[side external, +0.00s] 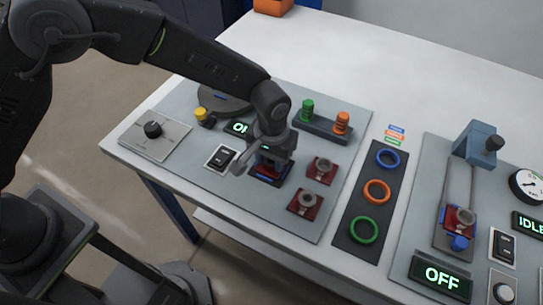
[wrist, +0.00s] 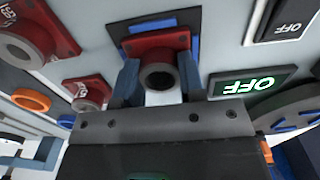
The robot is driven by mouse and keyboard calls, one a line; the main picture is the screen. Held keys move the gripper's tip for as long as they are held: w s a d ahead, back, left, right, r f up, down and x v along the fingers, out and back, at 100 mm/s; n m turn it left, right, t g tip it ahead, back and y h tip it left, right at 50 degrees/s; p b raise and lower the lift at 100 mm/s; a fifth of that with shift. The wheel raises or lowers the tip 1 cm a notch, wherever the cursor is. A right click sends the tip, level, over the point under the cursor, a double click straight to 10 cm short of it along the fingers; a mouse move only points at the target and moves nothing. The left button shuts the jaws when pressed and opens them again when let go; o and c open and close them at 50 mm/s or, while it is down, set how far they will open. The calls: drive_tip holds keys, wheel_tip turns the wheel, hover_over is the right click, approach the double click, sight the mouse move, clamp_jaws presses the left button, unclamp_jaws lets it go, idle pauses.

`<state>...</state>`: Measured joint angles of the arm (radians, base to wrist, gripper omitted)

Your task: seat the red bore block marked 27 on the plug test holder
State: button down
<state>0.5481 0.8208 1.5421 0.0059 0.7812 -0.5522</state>
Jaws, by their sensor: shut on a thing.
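My gripper (wrist: 159,82) is shut on a red bore block (wrist: 158,43), with one finger on each side of its grey round collar. The block sits at a dark holder with blue strips (wrist: 195,45); I cannot tell whether it rests fully on it. In the side view my gripper (side external: 270,160) points down over this dark and blue holder (side external: 268,181), hiding most of the block. The number on the held block is not readable. Two other red bore blocks (side external: 322,169) (side external: 304,204) lie to the right on the grey panel.
A stand with green and orange plugs (side external: 322,127) is behind. A black strip with blue, orange and green rings (side external: 370,195) lies to the right. Farther right, another red block (side external: 460,218) sits in a fixture below a blue clamp (side external: 476,147). A rocker switch (side external: 222,158) is close left.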

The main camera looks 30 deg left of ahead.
drive_tip(key=shift+c, duration=1.1)
unclamp_jaws()
drive_tip(key=shift+r, duration=0.1)
drive_tip(key=shift+r, duration=3.45)
